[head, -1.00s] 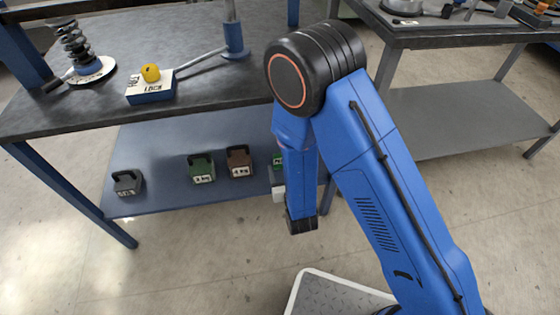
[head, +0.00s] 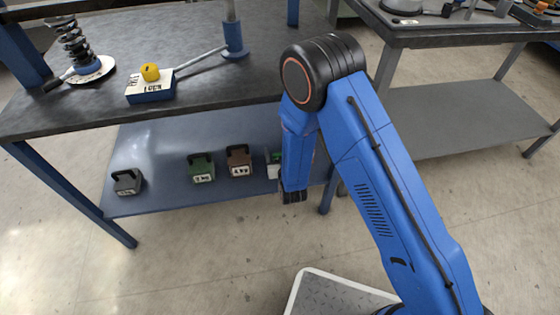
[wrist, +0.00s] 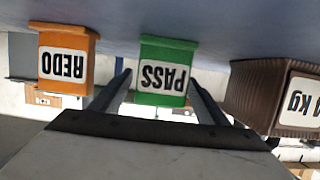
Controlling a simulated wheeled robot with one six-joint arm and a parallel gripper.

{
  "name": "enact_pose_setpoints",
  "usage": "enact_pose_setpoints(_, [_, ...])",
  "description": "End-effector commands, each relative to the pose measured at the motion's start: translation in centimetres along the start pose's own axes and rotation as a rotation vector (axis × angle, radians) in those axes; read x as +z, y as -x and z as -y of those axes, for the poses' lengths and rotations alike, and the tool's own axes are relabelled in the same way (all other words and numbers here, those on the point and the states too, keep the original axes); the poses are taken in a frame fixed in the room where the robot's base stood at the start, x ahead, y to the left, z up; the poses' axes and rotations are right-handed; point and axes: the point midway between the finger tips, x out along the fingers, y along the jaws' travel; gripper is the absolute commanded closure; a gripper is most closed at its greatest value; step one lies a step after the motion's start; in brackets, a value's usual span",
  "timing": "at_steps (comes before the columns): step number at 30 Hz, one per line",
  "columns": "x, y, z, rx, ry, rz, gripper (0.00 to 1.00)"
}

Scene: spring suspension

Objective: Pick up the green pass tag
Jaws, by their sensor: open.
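The green pass tag (wrist: 162,72) is a small green block with a white label reading PASS, upside down in the wrist view. In the head view a bit of green (head: 277,157) shows on the lower shelf, mostly hidden behind my arm. My gripper (wrist: 160,84) is open, with one finger on each side of the tag in the wrist view. I cannot tell whether the fingers touch it or how far they reach along it. In the head view my arm largely hides the gripper.
An orange REDO tag (wrist: 66,62) and a brown 4 kg weight (wrist: 275,95) flank the pass tag. Green (head: 201,168) and grey (head: 127,182) weights stand farther left on the blue shelf (head: 155,140). The bench top (head: 215,88) overhangs the shelf.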

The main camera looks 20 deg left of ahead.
Motion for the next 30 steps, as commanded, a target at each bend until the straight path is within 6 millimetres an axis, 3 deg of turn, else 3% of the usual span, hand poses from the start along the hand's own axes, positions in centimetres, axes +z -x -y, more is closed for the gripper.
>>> enact_pose_setpoints(11, [0.0,-1.0,0.0,-0.001,0.000,-0.001,0.31])
enact_pose_setpoints(15, [0.0,-1.0,0.0,-0.001,0.000,-0.001,0.65])
enact_pose_setpoints(17, [0.0,-1.0,0.0,-0.001,0.000,-0.001,0.76])
enact_pose_setpoints(26, [-0.2,-1.0,0.0,-0.001,0.000,-0.001,0.76])
enact_pose_setpoints(30, [-1.2,-0.7,0.1,-0.001,-0.002,-0.003,0.76])
